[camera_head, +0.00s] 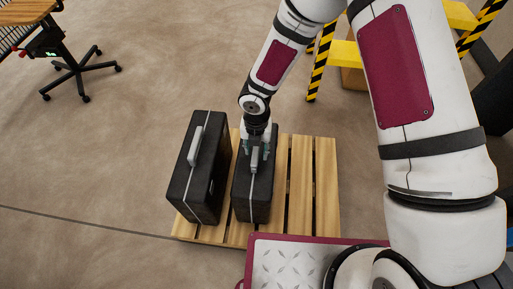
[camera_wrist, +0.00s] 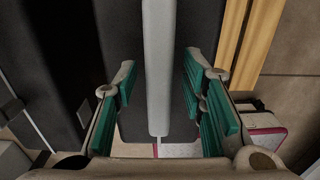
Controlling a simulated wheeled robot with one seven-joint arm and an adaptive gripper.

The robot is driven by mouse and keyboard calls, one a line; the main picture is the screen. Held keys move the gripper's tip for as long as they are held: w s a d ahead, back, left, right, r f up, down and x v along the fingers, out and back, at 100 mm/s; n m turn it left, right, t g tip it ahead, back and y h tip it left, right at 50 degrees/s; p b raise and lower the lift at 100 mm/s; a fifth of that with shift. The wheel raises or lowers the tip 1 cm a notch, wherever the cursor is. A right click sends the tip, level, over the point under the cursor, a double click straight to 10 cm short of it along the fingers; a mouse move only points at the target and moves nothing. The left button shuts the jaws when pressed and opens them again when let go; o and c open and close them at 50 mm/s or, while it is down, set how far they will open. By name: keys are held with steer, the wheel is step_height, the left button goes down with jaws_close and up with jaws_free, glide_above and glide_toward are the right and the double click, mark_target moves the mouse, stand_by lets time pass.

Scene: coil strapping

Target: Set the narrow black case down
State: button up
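The narrow black case (camera_head: 262,200) stands upright on the wooden pallet (camera_head: 325,190), with a light seam and a grey handle (camera_head: 254,160) on top. It looks to rest on the slats; its underside is hidden. My gripper (camera_head: 257,148) is above its top, with the fingers on either side of the handle. In the wrist view the handle (camera_wrist: 159,70) runs between the green finger pads of my gripper (camera_wrist: 160,85), with dark gaps showing on both sides. The gripper looks open, straddling the handle without visible contact.
A second, wider black case (camera_head: 205,180) stands close on the left, at the pallet's left edge. The pallet's right slats are bare. A metal-plated, maroon-edged surface (camera_head: 290,262) is in front. A yellow striped stand (camera_head: 345,55) and a wheeled chair base (camera_head: 75,67) are behind.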

step_height(320, 180, up, 12)
steer(key=p, duration=0.4)
steer(key=shift+p, duration=0.35)
steer(key=s+d+r+m+h, duration=0.2)
steer(key=s+d+r+m, duration=0.1)
steer(key=d+r+m, duration=0.8)
steer(key=s+d+r+m+h, duration=0.2)
steer(key=d+r+m, duration=0.4)
steer(key=d+r, duration=0.5)
steer(key=s+r+m+y, duration=0.1)
steer(key=s+r+m, duration=0.2)
steer(key=s+m, duration=0.3)
steer(key=s+r+m+y, duration=0.1)
steer(key=s+r+m, duration=0.2)
steer(key=s+m, duration=0.3)
steer(key=s+d+r+m+y, duration=0.1)
steer(key=s+r+m, duration=0.3)
steer(key=s, duration=0.7)
steer(key=m+y, duration=0.1)
steer(key=m, duration=0.1)
steer(key=shift+m+t, duration=0.3)
steer(key=shift+m, duration=0.1)
